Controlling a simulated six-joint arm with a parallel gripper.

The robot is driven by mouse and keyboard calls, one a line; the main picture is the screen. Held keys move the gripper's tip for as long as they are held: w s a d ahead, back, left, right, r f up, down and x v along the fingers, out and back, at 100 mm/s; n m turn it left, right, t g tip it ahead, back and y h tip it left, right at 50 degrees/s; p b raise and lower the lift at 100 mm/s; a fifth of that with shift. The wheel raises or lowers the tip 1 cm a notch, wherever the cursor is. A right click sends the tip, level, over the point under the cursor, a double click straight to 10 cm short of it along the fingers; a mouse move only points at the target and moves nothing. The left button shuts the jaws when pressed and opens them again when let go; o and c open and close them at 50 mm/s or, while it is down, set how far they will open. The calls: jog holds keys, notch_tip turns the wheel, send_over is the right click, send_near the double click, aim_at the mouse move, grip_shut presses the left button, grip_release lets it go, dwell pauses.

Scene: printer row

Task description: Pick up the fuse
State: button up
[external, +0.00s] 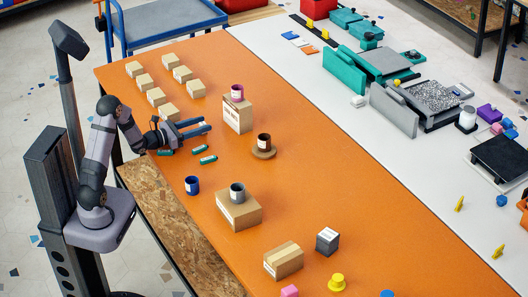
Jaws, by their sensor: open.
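Several small green cylinders with pale bands lie on the orange table top near my arm: one (199,149), another (208,160) just in front of it, and one (165,152) partly under my wrist. They may be fuses or batteries; I cannot tell which thing is the fuse. My gripper (207,125) is open, with its blue-grey fingers pointing right, behind the green cylinders in the picture. Something pale shows between the fingers, too small to make out. The gripper's height above the table is hard to judge.
Several small cardboard boxes (157,97) stand behind my gripper. A taller carton (238,115) with a purple mug (237,92) stands to its right. A dark mug (264,141), a blue mug (192,185) and a grey mug (237,193) on a box (239,213) are nearby.

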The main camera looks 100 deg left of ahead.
jog(key=shift+x, duration=2.55)
grip_shut()
